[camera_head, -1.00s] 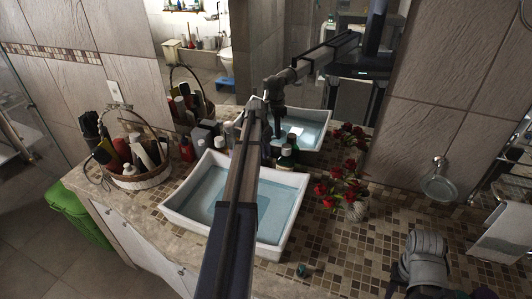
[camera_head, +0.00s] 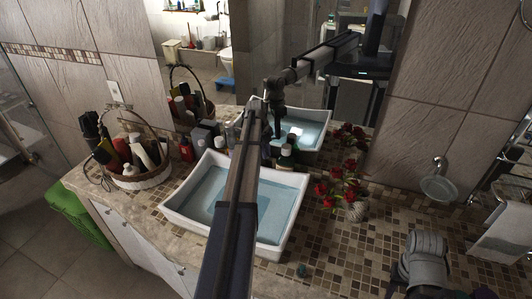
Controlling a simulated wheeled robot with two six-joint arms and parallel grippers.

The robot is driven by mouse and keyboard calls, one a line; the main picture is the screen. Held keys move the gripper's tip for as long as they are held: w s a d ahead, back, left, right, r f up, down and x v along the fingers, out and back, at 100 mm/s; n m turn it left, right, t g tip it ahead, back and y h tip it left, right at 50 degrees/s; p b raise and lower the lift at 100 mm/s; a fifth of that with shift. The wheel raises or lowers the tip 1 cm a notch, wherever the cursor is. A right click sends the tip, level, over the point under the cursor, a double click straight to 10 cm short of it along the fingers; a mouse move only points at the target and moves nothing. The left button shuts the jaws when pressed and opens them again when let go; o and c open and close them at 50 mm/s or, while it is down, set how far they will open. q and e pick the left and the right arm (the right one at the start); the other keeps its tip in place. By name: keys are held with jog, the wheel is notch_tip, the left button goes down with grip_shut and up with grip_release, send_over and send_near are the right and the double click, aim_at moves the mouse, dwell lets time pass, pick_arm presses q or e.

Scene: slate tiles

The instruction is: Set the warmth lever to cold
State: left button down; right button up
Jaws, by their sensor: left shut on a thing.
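My left arm reaches from the bottom middle over the white sink basin (camera_head: 283,225). Its far end, with my left gripper (camera_head: 265,122), is at the back edge of the basin, by the mirror. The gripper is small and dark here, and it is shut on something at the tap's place. The tap and its warmth lever are hidden behind my arm, so the lever's setting cannot be seen. Part of my right arm shows at the bottom right, over the counter; its fingers are out of view.
A basket of bottles (camera_head: 150,182) stands left of the basin. Several bottles (camera_head: 187,150) line its back left. A vase of red roses (camera_head: 356,210) stands to its right. The mirror reflects my arm.

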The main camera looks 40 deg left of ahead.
pick_arm(q)
jog(key=shift+w, duration=0.1)
jog(key=shift+w+d+n+y, duration=0.1)
jog(key=shift+w+n+y, duration=0.1)
jog(key=shift+w+n, duration=0.7)
jog(key=shift+w+n+y, duration=0.2)
jog(key=shift+w+n, duration=0.1)
jog(key=shift+n, duration=1.05)
jog(key=shift+w+d+n+y, duration=0.1)
jog(key=shift+w+n+y, duration=0.1)
jog(key=shift+w+n, duration=0.7)
jog(key=shift+s+a+n, duration=0.1)
jog(key=shift+s+n, duration=0.15)
jog(key=shift+n, duration=0.1)
jog(key=c, duration=0.9)
grip_release()
jog(key=shift+r, duration=0.15)
